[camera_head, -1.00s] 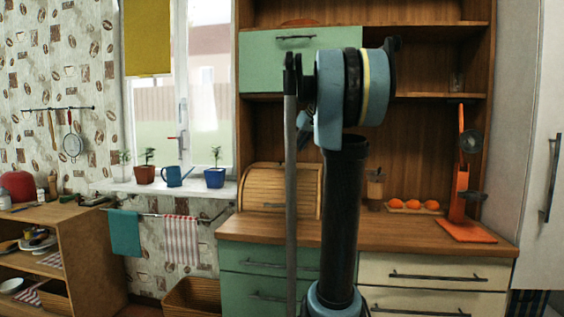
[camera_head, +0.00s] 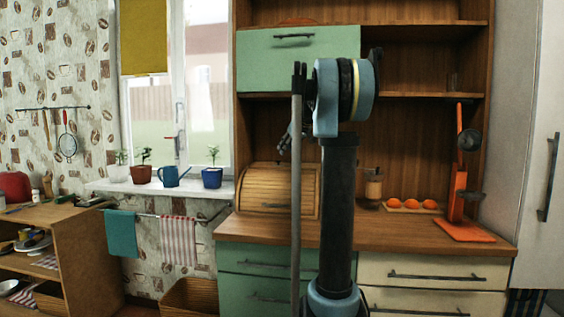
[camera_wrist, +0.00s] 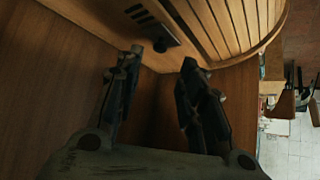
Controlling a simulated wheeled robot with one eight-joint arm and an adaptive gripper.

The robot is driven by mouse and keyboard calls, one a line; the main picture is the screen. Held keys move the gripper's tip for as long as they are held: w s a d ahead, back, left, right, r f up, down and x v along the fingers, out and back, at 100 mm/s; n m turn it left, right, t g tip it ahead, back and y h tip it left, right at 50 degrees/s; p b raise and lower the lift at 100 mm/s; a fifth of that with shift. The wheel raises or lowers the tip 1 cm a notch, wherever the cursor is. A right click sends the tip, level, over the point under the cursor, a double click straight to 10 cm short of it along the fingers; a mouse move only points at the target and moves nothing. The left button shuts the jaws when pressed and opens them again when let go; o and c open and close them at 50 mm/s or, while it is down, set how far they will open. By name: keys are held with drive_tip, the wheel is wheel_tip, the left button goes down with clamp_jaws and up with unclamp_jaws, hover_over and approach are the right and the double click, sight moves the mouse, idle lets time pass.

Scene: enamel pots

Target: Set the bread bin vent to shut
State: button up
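The wooden bread bin (camera_head: 278,190) with a slatted roll front stands on the counter, partly hidden behind my arm. In the wrist view its slatted front (camera_wrist: 240,25) curves at the top right. Its flat side carries a dark vent strip (camera_wrist: 150,25) with several dark slots at the upper left and a small dark knob (camera_wrist: 162,44) at the lower end. My gripper (camera_wrist: 160,64) is open and empty, its two fingers apart, with the knob between and just beyond the tips, apparently not touched. In the head view my gripper (camera_head: 286,139) shows partly above the bin.
A glass jar with a wooden band (camera_head: 373,186), orange items on a board (camera_head: 411,205) and an orange stand (camera_head: 460,205) are on the counter to the right. Potted plants and a blue watering can (camera_head: 172,177) line the sill to the left. Wooden panels surround my gripper.

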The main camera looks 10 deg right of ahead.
sight(281, 166)
drive_tip(key=x, duration=0.7)
drive_tip(key=shift+w+a+f, duration=0.15)
drive_tip(key=shift+f, duration=0.1)
drive_tip(key=shift+c, duration=0.5)
clamp_jaws()
